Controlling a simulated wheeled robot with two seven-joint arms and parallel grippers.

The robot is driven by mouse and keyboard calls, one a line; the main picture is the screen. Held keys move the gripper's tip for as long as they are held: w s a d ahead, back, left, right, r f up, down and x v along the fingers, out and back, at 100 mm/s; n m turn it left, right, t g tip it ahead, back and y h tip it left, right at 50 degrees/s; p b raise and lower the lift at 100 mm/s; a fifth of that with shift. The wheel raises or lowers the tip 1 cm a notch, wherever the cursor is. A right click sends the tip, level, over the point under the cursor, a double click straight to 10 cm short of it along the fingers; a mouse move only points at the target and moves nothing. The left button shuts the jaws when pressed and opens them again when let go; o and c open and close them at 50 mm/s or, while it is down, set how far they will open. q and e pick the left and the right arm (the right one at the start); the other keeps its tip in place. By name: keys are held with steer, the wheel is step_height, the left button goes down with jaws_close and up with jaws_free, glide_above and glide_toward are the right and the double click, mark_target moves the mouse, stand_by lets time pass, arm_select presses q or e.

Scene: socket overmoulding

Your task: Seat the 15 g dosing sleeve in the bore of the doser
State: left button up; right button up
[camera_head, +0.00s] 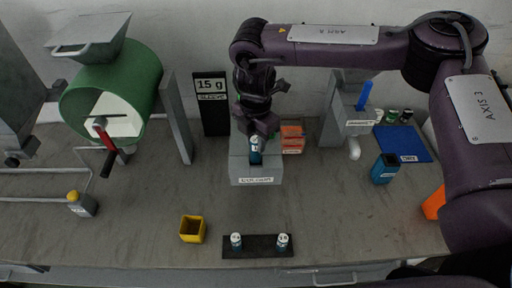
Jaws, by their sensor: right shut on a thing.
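A black sign (211,88) reading "15 g SLEEVE" stands against the back wall. My right gripper (257,134) points down over the grey block-shaped doser (257,172) in the middle of the table. It is shut on a small teal sleeve (255,155) with a pale mark, held upright. The sleeve's lower end is at the recess in the doser's top; I cannot tell how deep it sits. The bore itself is hidden. Two more small sleeves with white tops, the left one (236,240) and the right one (283,240), stand in a black rack (259,252) at the front. My left gripper is not in view.
A green drum machine (145,72) with a red-handled crank stands at left. A yellow cup (192,229) is front left. At right are a blue container (383,169), a blue mat (418,144) and a grey machine (340,115).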

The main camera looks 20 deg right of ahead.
mark_target(256, 150)
step_height(256, 150, down, 4)
steer(key=shift+r+p, duration=0.2)
steer(key=shift+p, duration=0.4)
steer(key=shift+f, duration=0.35)
steer(key=shift+f, duration=0.1)
steer(key=o, duration=1)
steer(key=shift+o, duration=0.2)
